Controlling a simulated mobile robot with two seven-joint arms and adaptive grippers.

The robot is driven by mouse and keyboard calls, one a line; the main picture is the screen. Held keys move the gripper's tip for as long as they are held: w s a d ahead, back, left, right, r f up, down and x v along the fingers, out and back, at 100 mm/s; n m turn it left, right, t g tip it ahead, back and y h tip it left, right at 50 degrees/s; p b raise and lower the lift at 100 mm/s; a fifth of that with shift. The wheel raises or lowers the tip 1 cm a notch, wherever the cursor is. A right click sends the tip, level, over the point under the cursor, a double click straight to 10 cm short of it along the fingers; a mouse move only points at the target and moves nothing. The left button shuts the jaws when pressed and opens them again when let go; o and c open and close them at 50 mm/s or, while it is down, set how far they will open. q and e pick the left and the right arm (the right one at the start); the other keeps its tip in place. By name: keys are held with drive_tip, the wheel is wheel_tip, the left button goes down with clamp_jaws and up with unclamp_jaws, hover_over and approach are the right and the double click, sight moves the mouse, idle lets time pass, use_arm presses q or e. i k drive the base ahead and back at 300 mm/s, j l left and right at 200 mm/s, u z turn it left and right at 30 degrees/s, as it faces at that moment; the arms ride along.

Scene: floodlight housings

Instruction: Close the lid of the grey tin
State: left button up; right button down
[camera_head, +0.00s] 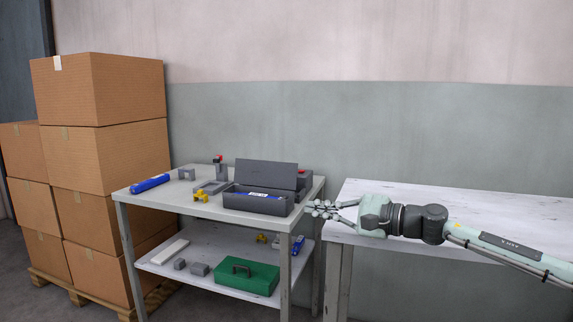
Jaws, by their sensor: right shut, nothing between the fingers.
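The grey tin (258,203) stands at the right end of the left table's top. Its lid (266,174) is open and stands upright at the back edge. Something blue and white lies inside the tin. My right gripper (316,209) is just right of the tin, over the gap between the two tables. It is shut and empty, with its fingers pointing left, and it looks apart from the tin. My left gripper is not in view.
On the left table (160,197) are a blue cylinder (150,183), a yellow part (201,196) and several grey parts. Its lower shelf holds a green box (247,277). Stacked cartons (105,156) stand at left. The right white table (480,205) looks bare beneath my right arm.

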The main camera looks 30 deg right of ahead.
sight(264, 174)
drive_tip(key=i+l, duration=0.75)
drive_tip(key=i, duration=0.45)
